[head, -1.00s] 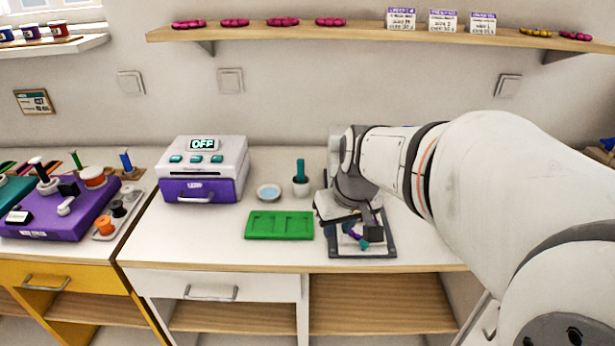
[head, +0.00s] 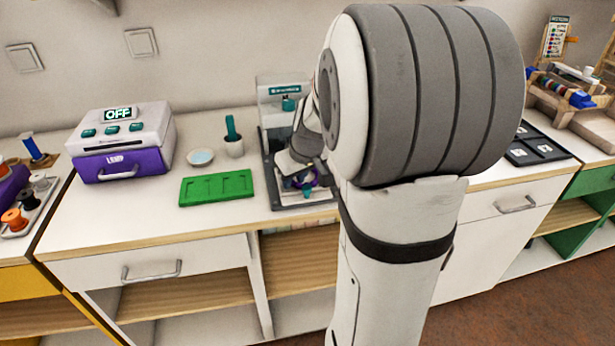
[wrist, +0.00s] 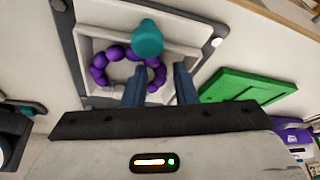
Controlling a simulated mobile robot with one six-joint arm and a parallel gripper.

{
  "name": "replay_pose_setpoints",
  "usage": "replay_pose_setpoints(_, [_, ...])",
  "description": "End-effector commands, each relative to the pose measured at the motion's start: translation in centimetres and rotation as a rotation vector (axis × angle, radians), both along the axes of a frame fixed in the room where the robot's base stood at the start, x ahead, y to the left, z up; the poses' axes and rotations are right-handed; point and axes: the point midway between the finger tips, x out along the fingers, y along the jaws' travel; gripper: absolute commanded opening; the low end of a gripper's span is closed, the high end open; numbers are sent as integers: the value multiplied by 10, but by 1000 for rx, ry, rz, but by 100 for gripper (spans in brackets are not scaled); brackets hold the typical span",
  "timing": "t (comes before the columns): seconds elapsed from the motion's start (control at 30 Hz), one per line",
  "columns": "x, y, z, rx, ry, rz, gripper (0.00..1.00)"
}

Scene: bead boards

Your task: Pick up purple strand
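The purple strand (wrist: 99,66) is a ring of round purple beads lying in a pale square tray (wrist: 190,45) with a grey frame in the wrist view. In the head view the strand (head: 315,178) shows only in part, below my gripper at the front of the grey-and-white machine (head: 291,202). A teal rounded piece (wrist: 147,38) sits at the ring's far side; I cannot tell whether it belongs to the strand. My gripper (wrist: 160,82) is open, its two dark fingers apart over the near right part of the ring. Contact with the beads cannot be made out.
A green board (head: 216,188) lies left of the machine. Behind it stand a small bowl (head: 200,157) and a cup (head: 234,147) with a teal stick. A white-and-purple oven (head: 122,143) reads OFF. A dark tray (head: 538,144) lies to the right. The left front counter is clear.

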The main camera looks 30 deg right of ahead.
Motion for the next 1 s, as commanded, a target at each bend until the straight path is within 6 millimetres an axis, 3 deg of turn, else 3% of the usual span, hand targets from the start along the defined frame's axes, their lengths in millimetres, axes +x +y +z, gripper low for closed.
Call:
replay_pose_setpoints(0.2, [0, 0, -1, 0, 0, 0, 25])
replay_pose_setpoints(0.5, [0, 1, -1, 1, 1, 0, 1])
replay_pose_setpoints(1.0, [-1, 1, 4, 3, 4, 0, 0])
